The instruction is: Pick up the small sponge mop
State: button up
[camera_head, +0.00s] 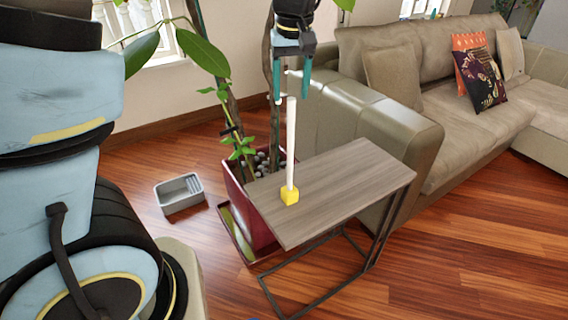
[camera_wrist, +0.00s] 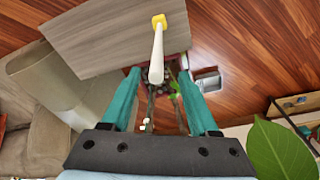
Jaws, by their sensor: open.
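The small sponge mop (camera_head: 291,150) stands upright on the side table, with a white stick handle and a yellow sponge head at the bottom. In the wrist view the mop (camera_wrist: 157,55) points its handle up toward me, its yellow head on the table near the table's edge. My gripper (camera_head: 291,98) is open above the table, its teal fingers pointing down near the top of the handle. In the wrist view the handle's top end shows between and beyond the fingertips of my gripper (camera_wrist: 160,72). I cannot tell whether they touch it.
A beige sofa (camera_head: 400,130) is at the right. A grey bin (camera_head: 180,195) sits on the floor.

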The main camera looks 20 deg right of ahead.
aim_at(290, 124)
jog(key=shift+w+d+f, duration=0.1)
jog(key=shift+w+f, duration=0.1)
jog(key=shift+w, duration=0.05)
jog(key=f, duration=0.5)
jog(key=shift+w, duration=0.4)
jog(key=shift+w+d+f+p, duration=0.15)
jog(key=shift+f+p, duration=0.15)
jog(key=shift+f, duration=0.55)
jog(key=shift+w+d+f+p, duration=0.1)
jog(key=shift+f+p, duration=0.25)
jog(key=shift+f, duration=0.55)
jog(key=shift+w+d+f+p, duration=0.15)
jog(key=shift+f+p, duration=0.15)
jog(key=shift+f, duration=0.55)
jog(key=shift+c, duration=0.3)
grip_shut()
